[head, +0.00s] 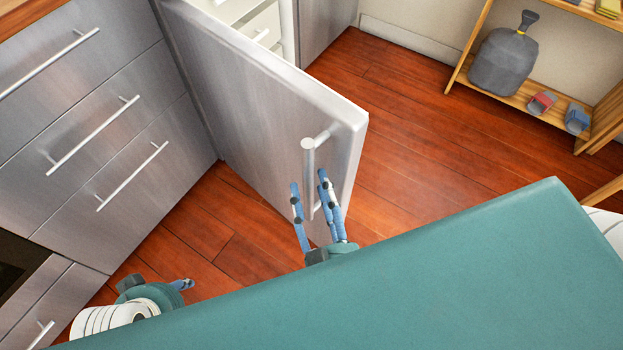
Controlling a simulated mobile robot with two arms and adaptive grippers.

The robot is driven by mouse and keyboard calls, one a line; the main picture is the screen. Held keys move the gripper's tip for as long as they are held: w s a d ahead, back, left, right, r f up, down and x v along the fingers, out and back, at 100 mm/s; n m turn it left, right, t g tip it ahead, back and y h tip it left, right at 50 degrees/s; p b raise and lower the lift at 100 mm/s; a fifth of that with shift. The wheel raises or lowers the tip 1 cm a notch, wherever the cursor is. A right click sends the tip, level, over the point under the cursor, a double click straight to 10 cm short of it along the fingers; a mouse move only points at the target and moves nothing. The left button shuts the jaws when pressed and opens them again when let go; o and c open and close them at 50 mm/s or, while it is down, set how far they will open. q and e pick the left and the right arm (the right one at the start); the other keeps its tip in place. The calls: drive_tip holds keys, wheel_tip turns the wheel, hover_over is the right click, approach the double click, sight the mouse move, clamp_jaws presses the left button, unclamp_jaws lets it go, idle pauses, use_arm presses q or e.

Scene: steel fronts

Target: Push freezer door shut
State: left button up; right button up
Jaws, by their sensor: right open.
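The freezer door (265,85) is a steel panel that stands wide open, swung out from the cabinet over the wooden floor. Its bar handle (308,160) is on the face near the free edge. My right gripper (311,187) is open, its blue fingers at the lower part of the handle, one on each side of it in the picture. I cannot tell whether they touch the handle or the door. My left gripper (184,285) is low at the left, away from the door. Its fingers are mostly hidden, so its opening is unclear.
White freezer drawers (262,28) show behind the door. Steel drawer fronts (95,110) with bar handles stand at the left. The floor (420,150) right of the door is clear.

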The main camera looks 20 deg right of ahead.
drive_tip(key=shift+w+d, duration=0.15)
drive_tip(key=shift+w, duration=1.25)
clamp_jaws()
